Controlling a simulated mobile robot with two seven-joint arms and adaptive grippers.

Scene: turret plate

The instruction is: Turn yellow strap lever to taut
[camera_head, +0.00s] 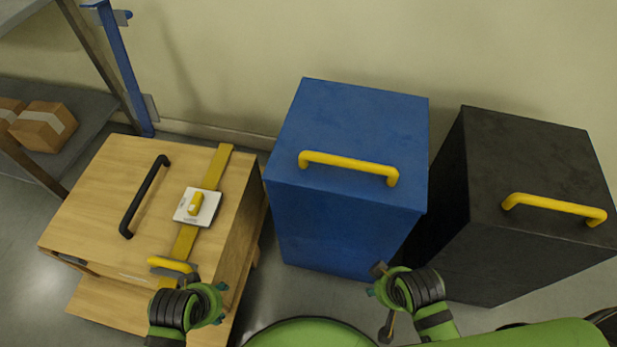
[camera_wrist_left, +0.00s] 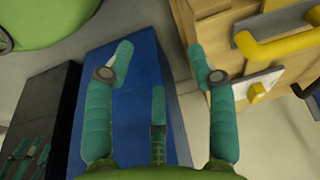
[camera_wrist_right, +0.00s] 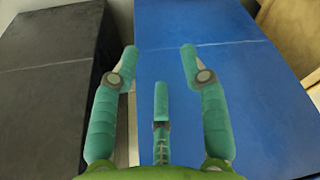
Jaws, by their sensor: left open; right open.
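A yellow strap (camera_head: 217,166) runs over the top of a light wooden crate (camera_head: 105,190). A white plate (camera_head: 184,217) lies on the strap and bears a small yellow lever (camera_head: 195,203). The plate and its lever (camera_wrist_left: 257,92) also show at the right of the left wrist view. My left gripper (camera_wrist_left: 160,58) is open and empty; in the head view it is at the crate's near edge, short of the lever and apart from it. My right gripper (camera_wrist_right: 163,60) is open and empty, in front of the blue box (camera_wrist_right: 215,70).
A yellow handle (camera_head: 170,264) sits at the crate's near edge, close to my left gripper. A black handle (camera_head: 144,196) is on the crate top. The blue box and a black box (camera_head: 535,165), both with yellow handles, stand to the right. A shelf (camera_head: 75,105) holds cartons.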

